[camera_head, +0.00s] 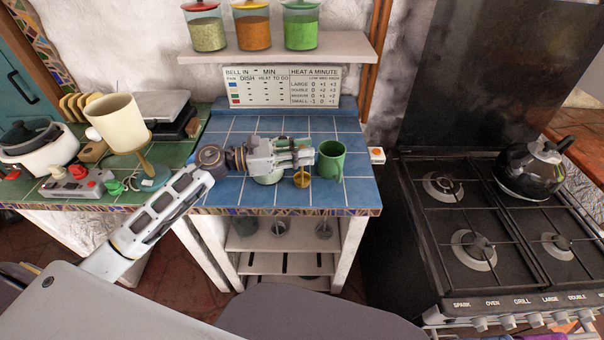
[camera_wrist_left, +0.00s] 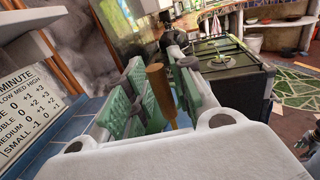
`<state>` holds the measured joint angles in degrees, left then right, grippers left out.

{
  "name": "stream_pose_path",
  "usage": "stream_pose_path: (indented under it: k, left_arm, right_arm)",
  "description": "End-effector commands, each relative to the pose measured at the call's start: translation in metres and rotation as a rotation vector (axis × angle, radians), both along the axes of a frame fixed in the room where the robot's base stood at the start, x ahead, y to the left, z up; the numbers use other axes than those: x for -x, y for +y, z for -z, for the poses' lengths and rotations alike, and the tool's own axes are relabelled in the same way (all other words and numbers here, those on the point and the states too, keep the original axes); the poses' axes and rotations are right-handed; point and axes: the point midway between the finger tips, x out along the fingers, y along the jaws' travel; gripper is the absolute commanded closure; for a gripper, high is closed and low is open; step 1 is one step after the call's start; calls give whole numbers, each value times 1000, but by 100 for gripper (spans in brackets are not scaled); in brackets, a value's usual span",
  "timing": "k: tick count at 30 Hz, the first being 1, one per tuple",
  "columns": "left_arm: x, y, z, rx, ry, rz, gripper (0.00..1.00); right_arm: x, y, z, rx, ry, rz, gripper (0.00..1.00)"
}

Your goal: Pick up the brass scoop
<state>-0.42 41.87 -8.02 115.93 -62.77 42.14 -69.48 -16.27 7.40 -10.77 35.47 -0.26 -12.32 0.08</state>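The brass scoop (camera_head: 302,181) is on the blue-tiled counter; its gold lower part shows just below my left gripper (camera_head: 302,156) in the head view. In the left wrist view its brass handle (camera_wrist_left: 158,88) stands between the two green-padded fingers of my left gripper (camera_wrist_left: 156,62). The fingers look open around the handle, with a gap on the left side; contact on the right side is hard to judge. The upper part of the scoop is hidden by the gripper in the head view.
A green mug (camera_head: 331,161) stands just right of the gripper. A shelf (camera_head: 276,50) with jars hangs above. A cream lamp (camera_head: 117,124) stands left; the stove (camera_head: 470,200) is right.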

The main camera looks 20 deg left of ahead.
Motion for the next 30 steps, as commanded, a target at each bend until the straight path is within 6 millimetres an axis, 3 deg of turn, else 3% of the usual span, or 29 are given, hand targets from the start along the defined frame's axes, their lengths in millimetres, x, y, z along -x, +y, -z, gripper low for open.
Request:
stream_pose_path:
  k: [1,4,17,23,30]
  left_arm:
    - [0,0,0,0,0,0,87]
    - [0,0,0,0,0,0,100]
    - [0,0,-4,0,-2,0,100]
    - [0,0,-20,-2,-4,0,100]
    - [0,0,-54,-3,-5,0,100]
  right_arm:
    - [-1,0,0,1,-1,0,60]
    - [-3,-1,0,0,-3,0,60]
    - [-7,-1,0,0,-7,0,60]
    - [-5,-1,0,1,-5,0,60]
    - [-1,-1,2,2,-1,0,60]
